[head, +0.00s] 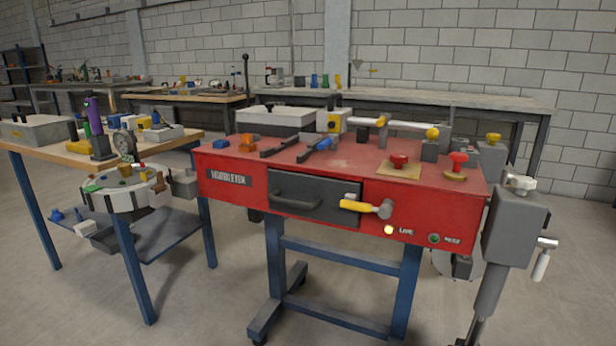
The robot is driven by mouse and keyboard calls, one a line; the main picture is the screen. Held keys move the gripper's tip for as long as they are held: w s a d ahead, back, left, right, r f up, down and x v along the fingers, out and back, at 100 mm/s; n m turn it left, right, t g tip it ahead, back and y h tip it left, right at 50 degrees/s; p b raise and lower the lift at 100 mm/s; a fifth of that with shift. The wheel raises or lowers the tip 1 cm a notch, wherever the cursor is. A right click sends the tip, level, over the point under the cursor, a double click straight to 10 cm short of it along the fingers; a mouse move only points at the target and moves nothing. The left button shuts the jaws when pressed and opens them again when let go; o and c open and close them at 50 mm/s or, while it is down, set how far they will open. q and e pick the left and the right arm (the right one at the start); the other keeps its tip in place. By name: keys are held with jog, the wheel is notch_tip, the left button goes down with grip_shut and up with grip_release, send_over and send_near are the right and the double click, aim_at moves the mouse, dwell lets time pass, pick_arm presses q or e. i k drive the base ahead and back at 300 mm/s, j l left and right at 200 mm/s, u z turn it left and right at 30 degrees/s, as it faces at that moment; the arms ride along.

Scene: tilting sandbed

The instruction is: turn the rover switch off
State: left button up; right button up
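A red bench cabinet (340,175) stands ahead of me. Its front has a lever switch with a yellow handle and grey hub (366,208), the handle lying nearly level and pointing left. No label reads as rover, so I cannot tell for certain that this is the rover switch. Below it a pale yellow lamp (389,230) beside the word LIVE looks lit. A dark green lamp or button (434,238) sits to its right, its label too small to read surely. Neither of my grippers is in view.
A dark drawer (313,199) with a handle is left of the lever. A grey post-mounted box (515,225) stands close at the right. A cluttered wooden table (150,150) is at the left. Floor in front is open.

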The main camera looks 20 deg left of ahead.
aim_at(399, 159)
jog(key=i+j+z, duration=0.1)
jog(key=i+j, duration=0.25)
jog(key=i+j+z, duration=0.1)
jog(key=i+j, duration=0.25)
jog(key=j, duration=0.25)
jog(key=i+j+z, duration=0.1)
jog(key=i+j, duration=0.25)
jog(key=j, duration=0.15)
